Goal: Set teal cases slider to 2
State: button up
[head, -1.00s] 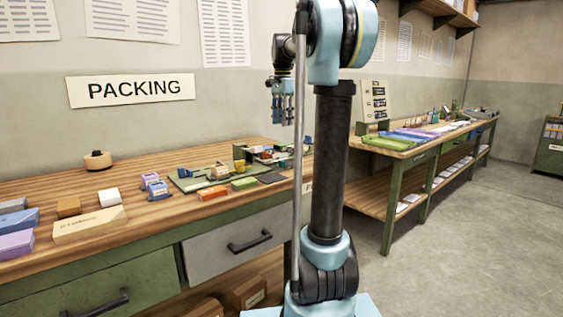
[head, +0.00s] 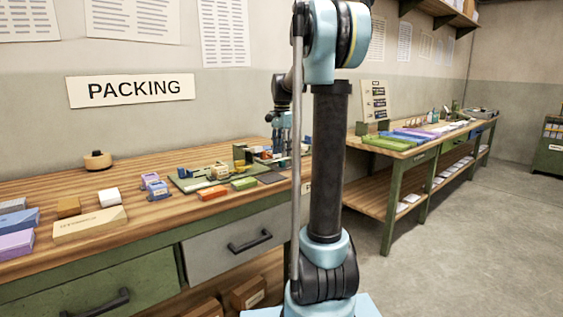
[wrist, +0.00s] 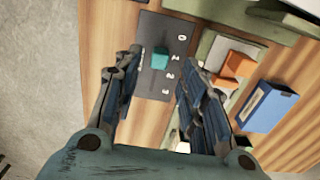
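The slider panel (wrist: 150,85) is a dark grey plate with the marks 0, 1, 2 and 3 along one side. Its teal slider knob (wrist: 160,58) sits beside the 1 mark. My gripper (wrist: 157,75) is open above the panel, with one finger to the left of the knob and one to the right. No contact with the knob shows, and the height gap is hard to judge. In the head view my gripper (head: 281,142) hangs low over the right end of the packing table. A dark plate (head: 271,178), seemingly the panel, lies below it.
A blue box (wrist: 266,107) and an orange block (wrist: 238,65) lie right of the panel in the wrist view. In the head view, an orange block (head: 212,193) and a green block (head: 244,184) lie near the table's front edge. A second bench (head: 400,155) stands at right.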

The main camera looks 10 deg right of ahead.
aim_at(282, 163)
jog(key=shift+f, duration=2.25)
grip_shut()
